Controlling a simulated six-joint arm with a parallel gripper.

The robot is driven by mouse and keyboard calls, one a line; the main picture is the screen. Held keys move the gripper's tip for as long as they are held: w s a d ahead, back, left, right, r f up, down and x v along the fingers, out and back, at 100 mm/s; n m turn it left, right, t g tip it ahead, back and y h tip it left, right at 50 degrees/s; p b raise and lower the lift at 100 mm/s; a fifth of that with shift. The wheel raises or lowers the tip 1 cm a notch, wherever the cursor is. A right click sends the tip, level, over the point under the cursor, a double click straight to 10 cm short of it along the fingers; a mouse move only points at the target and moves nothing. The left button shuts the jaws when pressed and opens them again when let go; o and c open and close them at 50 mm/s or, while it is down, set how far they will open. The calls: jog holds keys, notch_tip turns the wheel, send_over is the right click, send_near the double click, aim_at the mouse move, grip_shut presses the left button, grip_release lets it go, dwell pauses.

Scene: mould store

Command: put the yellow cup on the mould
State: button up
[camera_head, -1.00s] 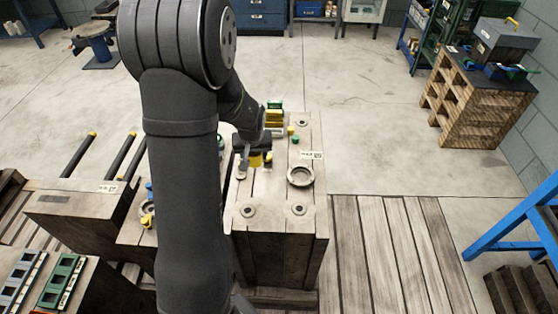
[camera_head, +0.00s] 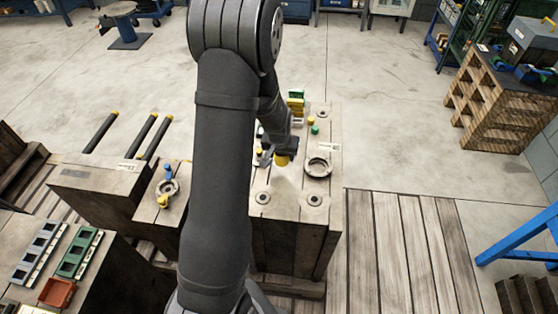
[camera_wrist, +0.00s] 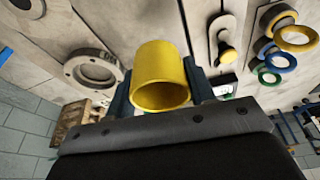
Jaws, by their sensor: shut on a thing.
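The yellow cup (camera_head: 281,161) is held above the wooden block in the head view. In the wrist view the yellow cup (camera_wrist: 160,78) sits between the two fingers, its open rim facing the camera. My gripper (camera_head: 284,150) is shut on it; the fingers also show in the wrist view (camera_wrist: 160,88). The block (camera_head: 288,200), which looks like the mould, has round inset discs near its corners and a white label. A grey ring (camera_head: 318,167) lies on its top, right of the cup; the ring also shows in the wrist view (camera_wrist: 93,72). My arm hides the block's left side.
A yellow-knobbed piece (camera_wrist: 227,55) and several coloured rings (camera_wrist: 295,38) lie near the cup. Small yellow and green pieces (camera_head: 312,125) stand at the block's back. Another wooden block (camera_head: 105,190) stands left. The block's front top, between two discs, is clear.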

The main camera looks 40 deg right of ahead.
aim_at(275, 155)
jog(key=shift+w+a+f, duration=0.15)
jog(key=shift+w+f, duration=0.35)
jog(key=shift+w, duration=0.3)
jog(key=shift+w+f, duration=0.1)
jog(key=shift+f, duration=1.95)
jog(key=shift+f, duration=0.1)
jog(key=o, duration=1)
jog(key=shift+c, duration=0.2)
jog(key=v, duration=1.2)
